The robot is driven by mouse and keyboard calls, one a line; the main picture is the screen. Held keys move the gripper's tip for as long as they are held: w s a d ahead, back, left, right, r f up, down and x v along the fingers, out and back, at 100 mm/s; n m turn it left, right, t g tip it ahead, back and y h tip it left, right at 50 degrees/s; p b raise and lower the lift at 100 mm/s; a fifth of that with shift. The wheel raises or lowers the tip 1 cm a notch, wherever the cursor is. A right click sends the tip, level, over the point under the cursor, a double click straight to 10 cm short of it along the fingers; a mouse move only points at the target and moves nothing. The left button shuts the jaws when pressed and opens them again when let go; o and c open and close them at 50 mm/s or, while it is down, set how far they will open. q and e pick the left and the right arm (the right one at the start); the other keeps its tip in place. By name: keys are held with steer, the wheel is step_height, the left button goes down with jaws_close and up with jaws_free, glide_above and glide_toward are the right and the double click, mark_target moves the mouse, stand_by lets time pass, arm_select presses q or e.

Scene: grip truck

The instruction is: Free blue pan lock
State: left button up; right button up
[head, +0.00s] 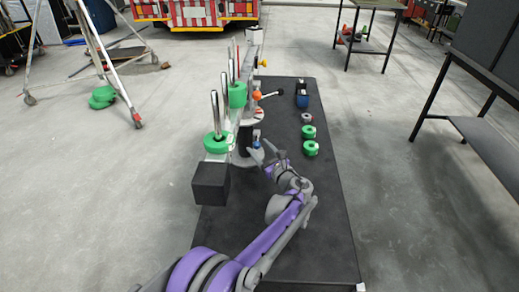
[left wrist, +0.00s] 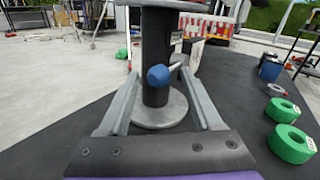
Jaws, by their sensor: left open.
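The blue pan lock knob (left wrist: 159,75) sticks out from the dark upright post (left wrist: 156,40) above its round grey base. In the head view the blue knob (head: 256,143) is small and partly hidden by my gripper. My left gripper (head: 263,151) is at the post, below the arm of the rig. In the left wrist view its two fingers (left wrist: 158,76) are spread, with the knob showing between their tips. Whether a finger touches it I cannot tell. My right gripper is not in view.
A long arm with upright rods and green weights (head: 216,143) ends in a black block (head: 210,184). An orange knob (head: 257,95) sits farther back. Green discs (head: 310,148) and a blue-and-black item (head: 302,95) lie on the dark mat (head: 325,215); its near right is clear.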

arm_select(q)
steer(key=shift+w+a, duration=0.15)
steer(key=shift+c, duration=0.2)
jaws_close()
steer(key=shift+f, duration=0.1)
stand_by(1.1)
